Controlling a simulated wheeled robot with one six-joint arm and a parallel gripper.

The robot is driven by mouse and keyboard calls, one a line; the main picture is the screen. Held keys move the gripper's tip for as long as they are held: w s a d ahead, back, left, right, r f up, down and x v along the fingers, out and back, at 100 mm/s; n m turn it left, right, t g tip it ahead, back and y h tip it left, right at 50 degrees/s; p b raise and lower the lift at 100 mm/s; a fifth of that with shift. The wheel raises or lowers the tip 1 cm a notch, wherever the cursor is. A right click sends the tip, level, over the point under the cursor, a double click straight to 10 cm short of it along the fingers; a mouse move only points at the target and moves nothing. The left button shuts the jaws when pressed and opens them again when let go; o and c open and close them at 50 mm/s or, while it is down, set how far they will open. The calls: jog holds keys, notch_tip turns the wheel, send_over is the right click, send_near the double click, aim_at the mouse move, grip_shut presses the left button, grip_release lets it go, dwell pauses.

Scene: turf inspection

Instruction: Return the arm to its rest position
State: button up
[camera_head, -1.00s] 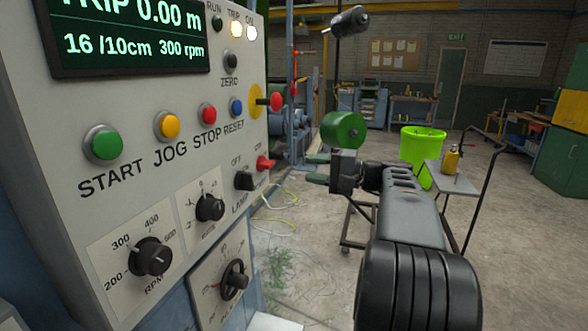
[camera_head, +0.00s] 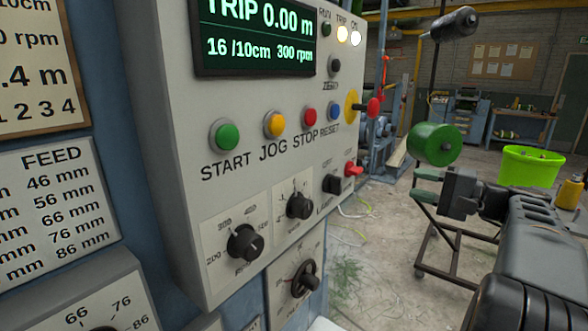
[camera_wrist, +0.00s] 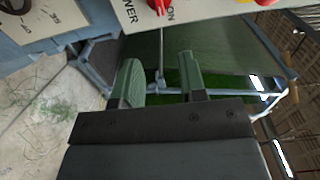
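My arm reaches in from the lower right of the head view, dark grey and black. My gripper (camera_head: 428,184) at its end has two green fingers, pointing left towards the control panel (camera_head: 190,150) but apart from it. In the wrist view my gripper (camera_wrist: 160,78) shows its fingers spread with a clear gap and nothing held. The panel's lower edge, with a red switch (camera_wrist: 157,5), is at the top of that view. The panel has START (camera_head: 225,135), JOG (camera_head: 274,124), STOP (camera_head: 309,117) and RESET buttons, and its display reads TRIP 0.00 m.
A green roll (camera_head: 436,145) shows just above my gripper in the head view. A wheeled cart frame (camera_head: 455,232), a lime-green bin (camera_head: 528,166) and a yellow bottle (camera_head: 570,192) stand behind my arm. Concrete floor (camera_head: 390,245) is open between panel and cart.

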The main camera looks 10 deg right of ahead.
notch_tip(320, 180, down, 10)
jog(key=m+g+h, duration=0.2)
jog(key=m+h, duration=0.1)
jog(key=h, duration=0.1)
jog(key=s+a+f+n+g+h+p, duration=0.25)
jog(key=s+a+f+g, duration=0.2)
jog(key=f, duration=0.35)
jog(key=s+a+f+n+g+h+p, duration=0.1)
jog(key=s+a+n, duration=0.3)
jog(key=a, duration=0.4)
jog(key=s+a+f+n+g+h+p, duration=0.1)
jog(key=s+a+n+g+h+p, duration=0.1)
jog(key=s+a+n+h, duration=0.2)
jog(key=a+n, duration=0.2)
jog(key=a, duration=0.2)
jog(key=shift+s+a, duration=0.2)
jog(key=shift+s, duration=0.05)
jog(key=shift+h, duration=0.25)
jog(key=shift+c, duration=0.4)
